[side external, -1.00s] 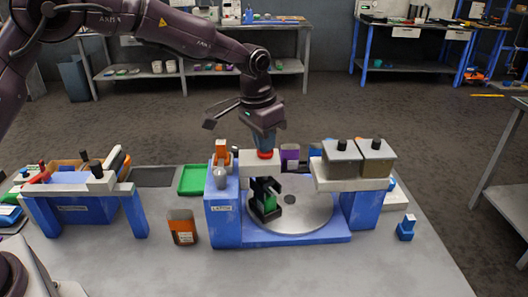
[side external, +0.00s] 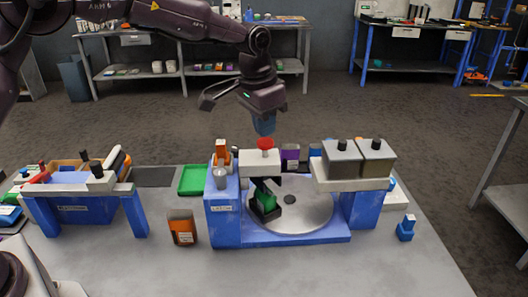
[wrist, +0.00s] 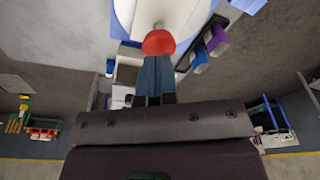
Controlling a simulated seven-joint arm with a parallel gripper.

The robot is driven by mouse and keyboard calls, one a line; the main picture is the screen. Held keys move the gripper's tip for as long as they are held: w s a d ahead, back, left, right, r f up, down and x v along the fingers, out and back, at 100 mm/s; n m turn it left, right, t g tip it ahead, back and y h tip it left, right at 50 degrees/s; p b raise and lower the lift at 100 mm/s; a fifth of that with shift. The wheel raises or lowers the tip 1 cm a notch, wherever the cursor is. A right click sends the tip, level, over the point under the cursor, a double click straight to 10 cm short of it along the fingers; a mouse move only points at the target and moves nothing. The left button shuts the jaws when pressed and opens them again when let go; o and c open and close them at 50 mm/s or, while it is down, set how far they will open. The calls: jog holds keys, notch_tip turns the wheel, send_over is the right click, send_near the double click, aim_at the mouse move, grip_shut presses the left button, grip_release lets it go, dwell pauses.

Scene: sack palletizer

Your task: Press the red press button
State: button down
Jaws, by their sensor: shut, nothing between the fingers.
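The red press button (side external: 265,143) sits on top of the white press head (side external: 260,163) of the blue-framed station. It also shows in the wrist view (wrist: 159,42), just beyond my fingertips. My gripper (side external: 264,130) is shut and empty, pointing down above the button with a small gap in the side view. In the wrist view my shut blue fingers (wrist: 154,72) reach toward the red cap. Below the press head, a green and black piece (side external: 264,203) stands on the round grey disc (side external: 305,205); its upper part is partly hidden by the head.
Two grey-lidded boxes (side external: 359,160) stand on the station's right side. Orange and grey items (side external: 221,160) stand at its left post. A green tray (side external: 193,180) and an orange container (side external: 182,228) lie left of the station. The front of the table is clear.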

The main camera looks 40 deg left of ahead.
dwell(0.3)
notch_tip(320, 180, up, 7)
dwell(0.7)
jog(key=shift+w, duration=0.1)
jog(key=shift+s+a+f, duration=0.15)
jog(key=shift+s+f, duration=0.75)
jog(key=shift+f, duration=0.3)
jog(key=s+a+r+n+t, duration=0.1)
jog(key=s+a+r, duration=0.1)
jog(key=s, duration=0.8)
jog(key=s+a+r+n+t, duration=0.1)
jog(key=s+a, duration=0.2)
jog(key=s, duration=0.7)
jog(key=s+a+r+n+t, duration=0.1)
jog(key=s+a+r, duration=0.1)
jog(key=s, duration=0.8)
jog(key=shift+s+a+r+t, duration=0.2)
jog(key=shift+a+r+t, duration=0.1)
jog(key=shift+a+t, duration=0.15)
